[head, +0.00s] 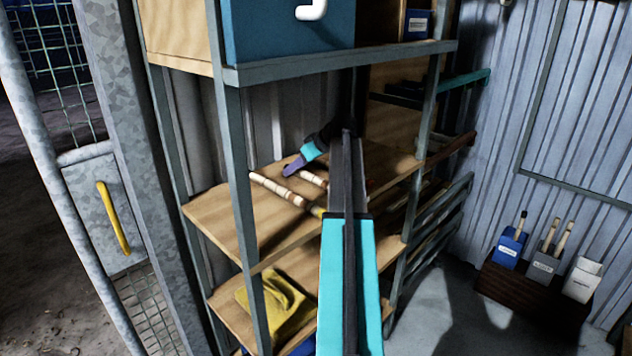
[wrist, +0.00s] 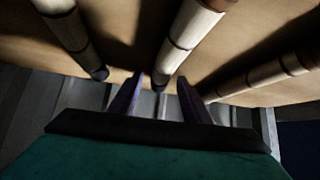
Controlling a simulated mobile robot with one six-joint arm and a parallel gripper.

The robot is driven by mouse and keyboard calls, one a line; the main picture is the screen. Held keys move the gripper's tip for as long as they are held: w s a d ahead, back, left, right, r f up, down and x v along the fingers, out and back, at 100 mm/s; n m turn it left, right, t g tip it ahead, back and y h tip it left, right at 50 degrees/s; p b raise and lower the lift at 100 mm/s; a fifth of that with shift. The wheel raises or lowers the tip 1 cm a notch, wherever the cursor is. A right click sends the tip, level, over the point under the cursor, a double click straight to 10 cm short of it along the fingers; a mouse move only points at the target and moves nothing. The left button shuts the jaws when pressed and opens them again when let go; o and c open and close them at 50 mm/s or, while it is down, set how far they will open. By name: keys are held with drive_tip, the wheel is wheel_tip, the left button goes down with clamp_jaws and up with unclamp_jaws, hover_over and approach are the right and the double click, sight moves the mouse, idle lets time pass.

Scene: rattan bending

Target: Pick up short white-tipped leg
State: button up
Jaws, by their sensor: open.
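My gripper (head: 293,168) is over the middle shelf in the head view, with its purple fingers low near the board. In the wrist view the two fingers of my gripper (wrist: 159,79) are apart with no leg held. A second leg (wrist: 66,29) with a dark tip lies to the left, and a third leg (wrist: 265,75) to the right. In the head view one banded leg (head: 284,193) lies in front of the gripper, another (head: 314,179) beside it, partly hidden by my arm.
The shelf board (head: 218,216) is bare at its left front. A metal upright (head: 233,170) and the upper shelf edge (head: 340,64) bound the opening. A yellow cloth (head: 275,303) lies on the shelf below. A brown crate (head: 520,295) with containers stands at right.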

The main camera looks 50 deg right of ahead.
drive_tip(key=shift+c, duration=0.5)
clamp_jaws()
drive_tip(key=shift+r, duration=0.2)
drive_tip(key=shift+r+b, duration=0.5)
drive_tip(key=shift+r, duration=0.25)
drive_tip(key=shift+s+d+r+b, duration=0.1)
drive_tip(key=shift+s+r+b, duration=0.1)
drive_tip(key=shift+r+b, duration=0.45)
drive_tip(key=s+d+b, duration=0.1)
drive_tip(key=s, duration=0.3)
drive_tip(key=s+d+r+b, duration=0.1)
drive_tip(key=s, duration=0.3)
drive_tip(key=s+d+b, duration=0.1)
drive_tip(key=s+d, duration=0.1)
drive_tip(key=s, duration=0.3)
drive_tip(key=shift+r, duration=0.3)
drive_tip(key=shift+s+d+r, duration=0.1)
drive_tip(key=shift+s+d, duration=0.05)
drive_tip(key=shift+s, duration=0.35)
drive_tip(key=shift+s+d+r, duration=0.1)
drive_tip(key=shift+s+d, duration=0.05)
drive_tip(key=shift+s, duration=0.3)
drive_tip(key=shift+a+f, duration=0.1)
